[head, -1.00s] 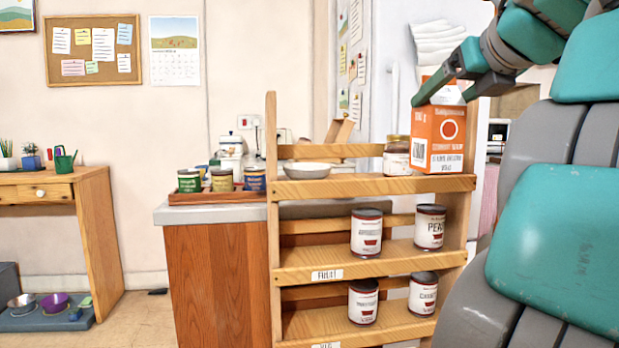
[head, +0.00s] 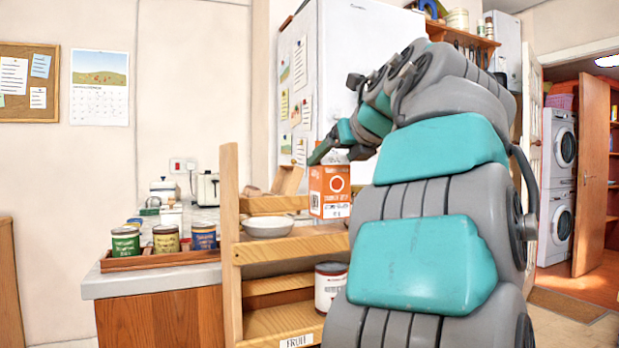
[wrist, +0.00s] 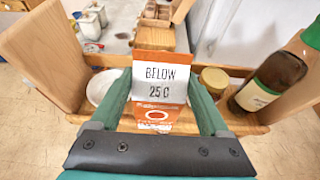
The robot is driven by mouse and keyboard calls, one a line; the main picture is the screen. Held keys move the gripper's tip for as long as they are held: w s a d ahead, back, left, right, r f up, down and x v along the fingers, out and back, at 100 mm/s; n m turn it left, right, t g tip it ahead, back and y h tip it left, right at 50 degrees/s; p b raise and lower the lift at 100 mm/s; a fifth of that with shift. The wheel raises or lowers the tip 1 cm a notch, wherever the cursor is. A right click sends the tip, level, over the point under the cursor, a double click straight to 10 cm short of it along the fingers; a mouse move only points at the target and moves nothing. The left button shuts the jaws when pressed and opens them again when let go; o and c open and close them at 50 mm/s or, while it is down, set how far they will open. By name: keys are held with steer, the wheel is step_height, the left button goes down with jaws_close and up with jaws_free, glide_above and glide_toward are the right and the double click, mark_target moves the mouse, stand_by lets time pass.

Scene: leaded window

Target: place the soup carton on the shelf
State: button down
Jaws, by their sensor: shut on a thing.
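The soup carton (head: 330,190) is orange with a white top and a round emblem. In the head view it is upright over the right part of the wooden shelf unit's top board (head: 290,247). My gripper (head: 338,152) is shut on its upper part from above. In the wrist view the carton (wrist: 158,82), its top panel reading "BELOW 25 C", is between my two fingers (wrist: 162,102). The shelf (wrist: 240,129) lies beneath it. I cannot tell whether the carton's base touches the board. My arm hides the shelf's right end in the head view.
A white bowl (head: 268,226) stands on the top board, left of the carton. In the wrist view a jar (wrist: 214,80) and a dark bottle (wrist: 268,82) are to its right. A can (head: 331,284) stands on the board below. A tray of cans (head: 150,262) is on the counter.

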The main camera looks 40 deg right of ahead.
steer(key=d+f+x, duration=0.1)
steer(key=x, duration=0.6)
steer(key=shift+f, duration=0.15)
steer(key=shift+s+d+f, duration=0.1)
stand_by(0.4)
jaws_free()
steer(key=shift+f, duration=0.1)
steer(key=b+v, duration=0.1)
steer(key=v, duration=1.1)
